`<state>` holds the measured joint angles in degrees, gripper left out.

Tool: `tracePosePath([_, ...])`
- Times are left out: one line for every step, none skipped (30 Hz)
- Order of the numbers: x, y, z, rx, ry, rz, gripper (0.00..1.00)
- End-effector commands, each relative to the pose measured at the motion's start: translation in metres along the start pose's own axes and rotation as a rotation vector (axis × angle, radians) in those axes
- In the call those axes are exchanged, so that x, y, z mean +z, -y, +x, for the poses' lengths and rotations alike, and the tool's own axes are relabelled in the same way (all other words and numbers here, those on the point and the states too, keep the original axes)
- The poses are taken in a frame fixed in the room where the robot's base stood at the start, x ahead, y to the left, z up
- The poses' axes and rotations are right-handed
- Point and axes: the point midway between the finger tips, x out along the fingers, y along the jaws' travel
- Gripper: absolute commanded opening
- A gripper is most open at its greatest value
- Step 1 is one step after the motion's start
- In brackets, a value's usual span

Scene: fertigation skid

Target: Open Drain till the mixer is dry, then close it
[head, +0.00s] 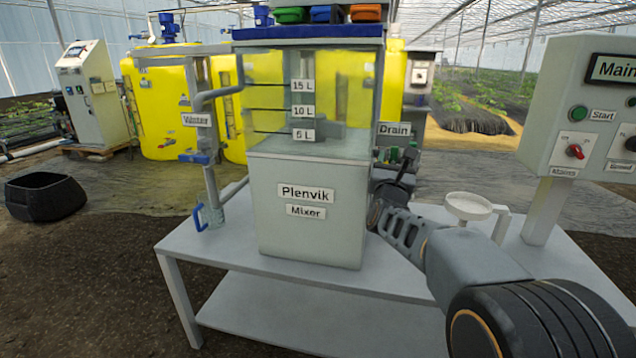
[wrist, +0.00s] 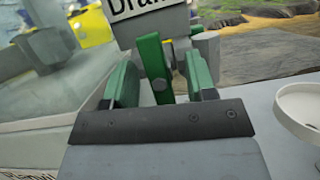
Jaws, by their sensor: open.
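The Plenvik Mixer (head: 308,210) stands on a grey table, with 15 L, 10 L and 5 L marks on its clear upper part. I cannot clearly tell its liquid level. The Drain label (head: 395,129) is at its right side. In the wrist view the green drain handle (wrist: 153,62) stands nearly upright below the label. My gripper (wrist: 160,78) is open, with one green-padded finger on each side of the handle and gaps visible. In the head view my gripper (head: 402,160) is at the mixer's right side and partly hides the drain valve.
A white round funnel or dish (head: 468,206) stands on the table (head: 290,262) just right of my arm. A control panel (head: 583,110) is farther right. The water pipe with its blue lever (head: 196,158) is left of the mixer. A black tub (head: 45,195) sits on the floor.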

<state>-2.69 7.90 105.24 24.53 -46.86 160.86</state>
Motion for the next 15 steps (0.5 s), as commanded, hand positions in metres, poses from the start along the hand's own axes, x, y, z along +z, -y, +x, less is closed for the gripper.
tracePosePath([-0.002,0.000,-0.005,0.001,0.001,0.001,0.51])
tracePosePath([-0.001,0.000,-0.008,0.001,0.001,0.001,0.51])
tracePosePath([0.000,0.000,-0.012,0.001,0.003,0.001,0.51])
tracePosePath([0.001,0.000,-0.015,0.001,0.002,0.001,0.51])
tracePosePath([0.002,0.000,-0.019,0.001,0.003,0.002,0.51])
tracePosePath([0.003,0.000,-0.023,0.001,0.002,0.002,0.51])
tracePosePath([0.005,0.000,-0.026,0.001,0.003,0.001,0.51])
tracePosePath([0.006,0.000,-0.029,0.002,0.003,0.001,0.51])
tracePosePath([0.007,0.000,-0.032,0.002,0.002,0.001,0.51])
tracePosePath([0.009,0.000,-0.035,0.002,0.002,0.002,0.51])
tracePosePath([0.009,0.000,-0.038,0.002,0.002,0.002,0.51])
tracePosePath([0.011,0.000,-0.043,0.002,0.002,0.001,0.51])
tracePosePath([0.012,0.000,-0.045,0.002,0.003,0.001,0.51])
tracePosePath([0.014,0.000,-0.048,0.001,0.003,0.002,0.51])
tracePosePath([0.015,0.000,-0.051,0.001,0.002,0.001,0.51])
